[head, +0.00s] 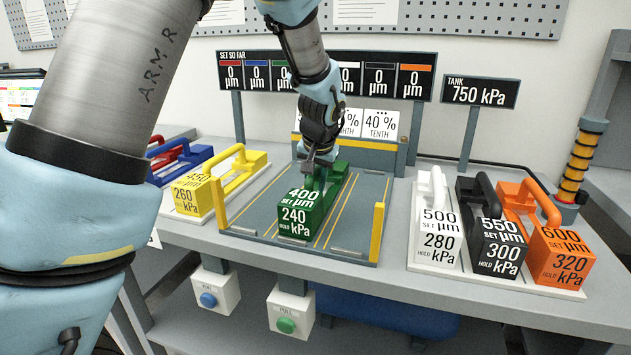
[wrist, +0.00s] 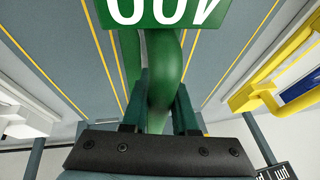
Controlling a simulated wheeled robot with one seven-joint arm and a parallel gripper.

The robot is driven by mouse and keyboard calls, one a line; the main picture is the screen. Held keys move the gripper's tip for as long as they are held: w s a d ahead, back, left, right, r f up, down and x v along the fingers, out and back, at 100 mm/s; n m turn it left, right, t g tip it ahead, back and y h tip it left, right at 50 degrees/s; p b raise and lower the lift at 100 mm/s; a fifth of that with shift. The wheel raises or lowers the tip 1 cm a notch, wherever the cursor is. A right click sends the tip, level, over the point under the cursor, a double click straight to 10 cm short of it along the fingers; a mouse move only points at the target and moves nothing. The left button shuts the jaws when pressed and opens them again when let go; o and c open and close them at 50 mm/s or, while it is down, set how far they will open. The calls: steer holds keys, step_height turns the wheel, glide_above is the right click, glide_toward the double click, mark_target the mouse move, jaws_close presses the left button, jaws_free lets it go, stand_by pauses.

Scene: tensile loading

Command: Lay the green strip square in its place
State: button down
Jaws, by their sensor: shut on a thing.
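The green strip (head: 307,212) has a block end marked 400 µm and 240 kPa and a green bar handle. It is over the grey bed (head: 258,205) with yellow lines, roughly along those lines; I cannot tell whether it touches the bed. My gripper (head: 318,165) is shut on the strip's handle from above. In the wrist view the green handle (wrist: 160,75) runs between the fingers of my gripper (wrist: 160,110), and the block's 400 label shows at the top edge. The strip's far end is partly hidden behind my gripper.
A yellow strip (head: 195,198) lies left of the bed, with blue and red ones behind. White (head: 437,225), black (head: 492,235) and orange (head: 560,250) strips lie to the right. Yellow posts (head: 377,232) stand at the bed's front corners. A sign board (head: 255,77) stands behind.

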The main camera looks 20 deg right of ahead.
steer(key=c, duration=0.6)
jaws_free()
steer(key=b+v, duration=0.1)
steer(key=v, duration=0.9)
steer(key=shift+s+r, duration=0.15)
steer(key=shift+r, duration=0.25)
